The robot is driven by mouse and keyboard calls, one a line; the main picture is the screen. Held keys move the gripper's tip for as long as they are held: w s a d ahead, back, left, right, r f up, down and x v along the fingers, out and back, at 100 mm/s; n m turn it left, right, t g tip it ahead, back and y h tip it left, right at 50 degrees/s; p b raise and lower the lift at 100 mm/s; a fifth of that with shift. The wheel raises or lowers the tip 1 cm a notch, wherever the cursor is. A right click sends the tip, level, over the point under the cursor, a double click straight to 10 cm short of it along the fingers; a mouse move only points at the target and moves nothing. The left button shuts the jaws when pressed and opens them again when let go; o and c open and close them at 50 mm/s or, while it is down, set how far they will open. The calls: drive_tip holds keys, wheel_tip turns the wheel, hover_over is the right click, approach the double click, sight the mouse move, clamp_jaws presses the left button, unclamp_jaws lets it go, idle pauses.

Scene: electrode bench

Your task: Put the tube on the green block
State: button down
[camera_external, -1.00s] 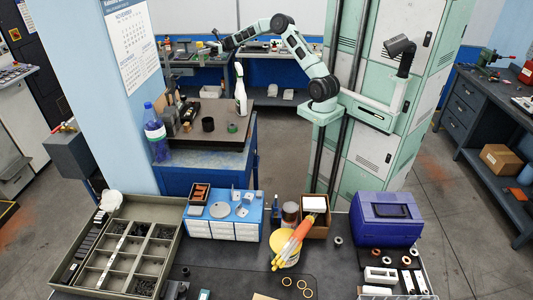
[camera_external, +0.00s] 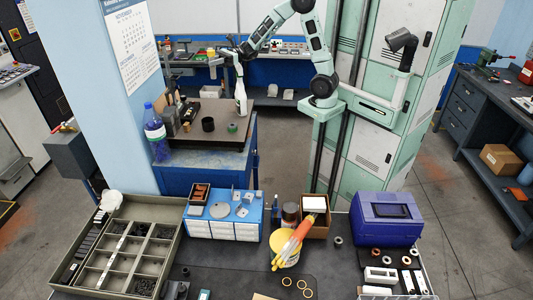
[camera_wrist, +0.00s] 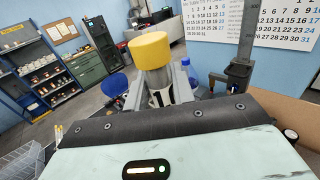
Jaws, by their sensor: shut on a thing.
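My gripper (camera_external: 229,46) is raised above the far blue bench, left of my arm's column. The tube's yellow end (camera_external: 211,52) seems to show as a small spot beside my gripper in the outside view. A small green piece (camera_external: 232,128) sits on the dark bench top below; it looks low and rounded, and I cannot tell for sure that it is the green block. The tube is well clear of it.
A blue bottle (camera_external: 156,134) and dark containers crowd the bench's left side. The bench top's front (camera_external: 205,139) is fairly clear.

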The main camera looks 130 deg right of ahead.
drive_tip(key=m+h, duration=0.1)
drive_tip(key=h, duration=0.1)
hover_over(232, 125)
drive_tip(key=f, duration=0.2)
drive_tip(key=shift+s+f+p, duration=0.15)
drive_tip(key=shift+f+p, duration=1.2)
drive_tip(key=shift+f, duration=8.95)
drive_tip(key=shift+f, duration=0.15)
drive_tip(key=shift+f, duration=0.1)
drive_tip(key=c, duration=1.2)
unclamp_jaws()
drive_tip(key=shift+r, duration=0.2)
